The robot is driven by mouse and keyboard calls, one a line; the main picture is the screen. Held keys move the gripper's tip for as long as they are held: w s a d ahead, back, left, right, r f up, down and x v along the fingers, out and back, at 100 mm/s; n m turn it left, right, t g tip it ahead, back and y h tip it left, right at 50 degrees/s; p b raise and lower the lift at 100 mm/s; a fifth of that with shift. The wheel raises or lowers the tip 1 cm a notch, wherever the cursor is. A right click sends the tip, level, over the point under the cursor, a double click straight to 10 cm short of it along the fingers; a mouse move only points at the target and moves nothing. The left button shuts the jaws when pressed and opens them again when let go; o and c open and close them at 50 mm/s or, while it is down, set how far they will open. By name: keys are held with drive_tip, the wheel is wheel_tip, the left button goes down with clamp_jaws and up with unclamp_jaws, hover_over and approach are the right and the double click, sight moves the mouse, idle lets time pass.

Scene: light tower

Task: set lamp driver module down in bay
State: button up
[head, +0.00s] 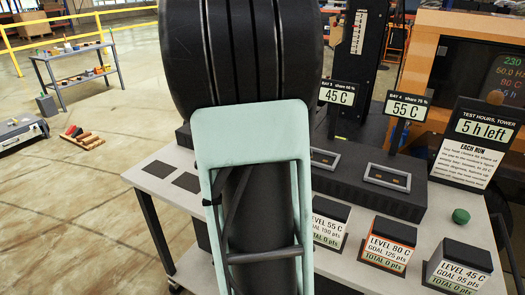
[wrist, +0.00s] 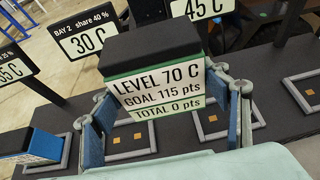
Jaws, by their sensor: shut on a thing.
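In the wrist view my gripper (wrist: 162,92) is shut on a lamp driver module (wrist: 155,88). The module is a block with a black top, a green band and a white label reading LEVEL 70 C, GOAL 115 pts, TOTAL 0 pts. One blue-padded finger is on each side of it. It is above a dark bench with grey-framed bays; the bay frame at left (wrist: 128,155) and the one at right (wrist: 302,97) show partly. I cannot tell its height over the bench. In the head view my arm hides the gripper and this module.
A blue-sided module (wrist: 32,146) stands at the wrist view's left edge. Bay signs, including the 30 C sign (wrist: 87,39), rise behind the bays. In the head view, LEVEL 55 C (head: 330,222), LEVEL 80 C (head: 388,243) and LEVEL 45 C (head: 459,268) modules stand on the white table front.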

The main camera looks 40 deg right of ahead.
drive_tip(key=d, duration=0.2)
drive_tip(key=s, duration=0.1)
drive_tip(key=shift+d+r+t+b, duration=0.3)
drive_tip(key=shift+d+r+b, duration=0.1)
drive_tip(key=shift+d+h, duration=0.1)
drive_tip(key=shift+h, duration=0.2)
drive_tip(key=w+a+f+b, duration=0.1)
drive_tip(key=w+a+f, duration=0.1)
drive_tip(key=w+f, duration=0.1)
drive_tip(key=w+a+f+b, duration=0.1)
drive_tip(key=w+f, duration=0.1)
drive_tip(key=w, duration=0.2)
drive_tip(key=w+a+f+b, duration=0.1)
drive_tip(key=w+a+f, duration=0.1)
drive_tip(key=w+f, duration=0.1)
drive_tip(key=shift+w+a+f, duration=0.15)
drive_tip(key=shift+w+a, duration=0.05)
drive_tip(key=shift+w, duration=0.2)
drive_tip(key=shift+w+a+f, duration=0.15)
drive_tip(key=shift+w, duration=0.2)
drive_tip(key=f, duration=0.1)
drive_tip(key=f+b, duration=0.2)
drive_tip(key=f, duration=0.1)
drive_tip(key=shift+w+a, duration=0.15)
drive_tip(key=shift+w, duration=0.15)
drive_tip(key=o, duration=1.9)
drive_tip(key=shift+c, duration=0.2)
